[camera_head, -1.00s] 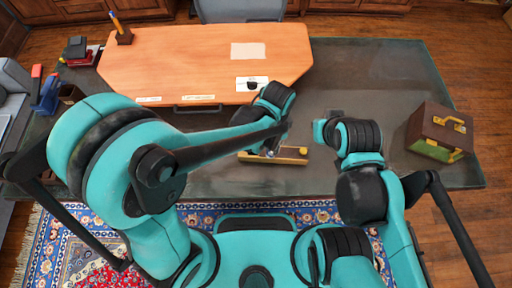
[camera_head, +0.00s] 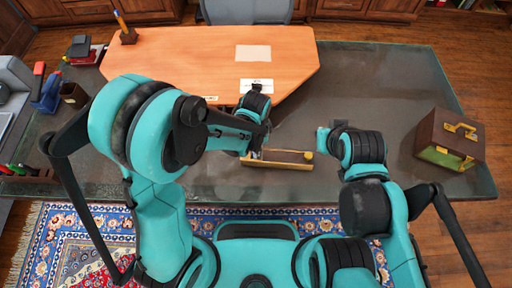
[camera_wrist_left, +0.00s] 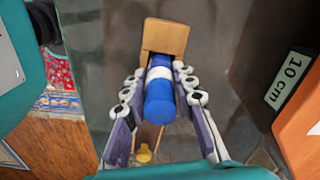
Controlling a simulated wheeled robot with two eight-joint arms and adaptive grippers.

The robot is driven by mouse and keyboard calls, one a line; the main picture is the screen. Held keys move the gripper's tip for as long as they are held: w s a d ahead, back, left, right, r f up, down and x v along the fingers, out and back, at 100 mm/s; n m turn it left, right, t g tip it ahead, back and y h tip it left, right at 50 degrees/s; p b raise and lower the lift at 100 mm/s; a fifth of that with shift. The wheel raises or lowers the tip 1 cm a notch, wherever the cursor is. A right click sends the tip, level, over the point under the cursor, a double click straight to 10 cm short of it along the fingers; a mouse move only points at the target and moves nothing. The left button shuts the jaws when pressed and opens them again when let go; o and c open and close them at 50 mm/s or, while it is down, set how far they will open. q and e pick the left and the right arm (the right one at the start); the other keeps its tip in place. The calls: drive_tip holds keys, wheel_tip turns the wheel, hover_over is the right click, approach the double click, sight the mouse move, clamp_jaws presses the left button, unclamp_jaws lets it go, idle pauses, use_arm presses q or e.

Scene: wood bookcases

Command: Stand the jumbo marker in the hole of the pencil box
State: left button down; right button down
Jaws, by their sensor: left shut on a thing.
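The jumbo marker (camera_wrist_left: 160,92) is blue with a white band. In the left wrist view it lies between the fingers of my left gripper (camera_wrist_left: 160,88), which is shut on it. Its far end overlaps a tan wooden block (camera_wrist_left: 165,37); contact cannot be told. A long wooden piece with a dark middle (camera_head: 285,164), probably the pencil box, lies near the table's front edge. My left gripper is over its left end in the head view, with the fingertips hidden there. My right gripper (camera_head: 322,138) hangs right of it; its jaw opening is unclear.
An orange-brown desk board (camera_head: 200,60) covers the back left of the dark table (camera_head: 390,75). A brown and green case (camera_head: 450,140) stands at the right. A pencil holder (camera_head: 129,37) stands at the back left. The back right is clear.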

use_arm(q)
drive_tip(key=shift+f, duration=0.1)
drive_tip(key=c, duration=1.6)
unclamp_jaws()
drive_tip(key=shift+f, duration=0.15)
drive_tip(key=shift+c, duration=0.2)
drive_tip(key=o, duration=0.4)
drive_tip(key=shift+r, duration=0.2)
